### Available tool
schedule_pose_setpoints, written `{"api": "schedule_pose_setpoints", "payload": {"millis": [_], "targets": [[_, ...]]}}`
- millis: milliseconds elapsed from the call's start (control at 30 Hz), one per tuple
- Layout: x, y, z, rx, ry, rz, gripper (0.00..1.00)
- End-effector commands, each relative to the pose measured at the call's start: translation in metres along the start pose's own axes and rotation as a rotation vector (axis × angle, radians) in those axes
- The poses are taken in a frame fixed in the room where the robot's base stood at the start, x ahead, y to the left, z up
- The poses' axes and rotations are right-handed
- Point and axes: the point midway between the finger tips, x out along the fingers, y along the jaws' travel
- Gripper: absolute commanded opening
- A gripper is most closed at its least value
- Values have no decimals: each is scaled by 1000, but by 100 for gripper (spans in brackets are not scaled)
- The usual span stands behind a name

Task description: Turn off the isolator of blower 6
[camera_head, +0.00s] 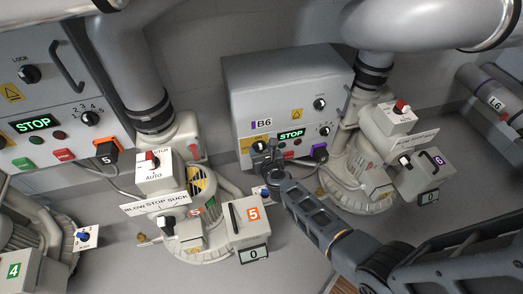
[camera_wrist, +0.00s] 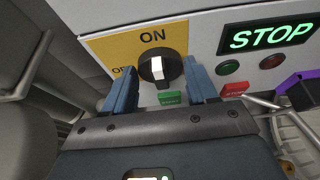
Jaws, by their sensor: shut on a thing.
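The blower 6 control box (camera_head: 280,75), marked B6, stands against the back wall. Its black isolator knob (camera_wrist: 170,65) sits on a yellow plate (camera_wrist: 110,46) marked ON above and OFF to the left. The knob's white mark stands upright, toward ON. My gripper (camera_wrist: 160,82) has one finger on each side of the knob and is shut on it. In the head view my gripper (camera_head: 268,158) is at the lower left of the box and partly hides the yellow plate. The green STOP display (camera_head: 291,134) is lit.
Blower 6 (camera_head: 345,196) stands right of the box, with a purple 6 tag (camera_head: 437,159). Blower 5 (camera_head: 200,190) and its orange-tagged box (camera_head: 245,222) stand to the left. A purple plug (camera_head: 319,151) and its cable are close right of my gripper.

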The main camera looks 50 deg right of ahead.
Motion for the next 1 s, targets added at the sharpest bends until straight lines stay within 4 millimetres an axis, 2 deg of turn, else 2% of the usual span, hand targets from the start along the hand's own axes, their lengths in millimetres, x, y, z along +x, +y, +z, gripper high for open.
{"api": "schedule_pose_setpoints", "payload": {"millis": [367,1000], "targets": [[0,4,1,-145,0,-58,27],[2,12,-6,-685,-1,-280,27]]}}
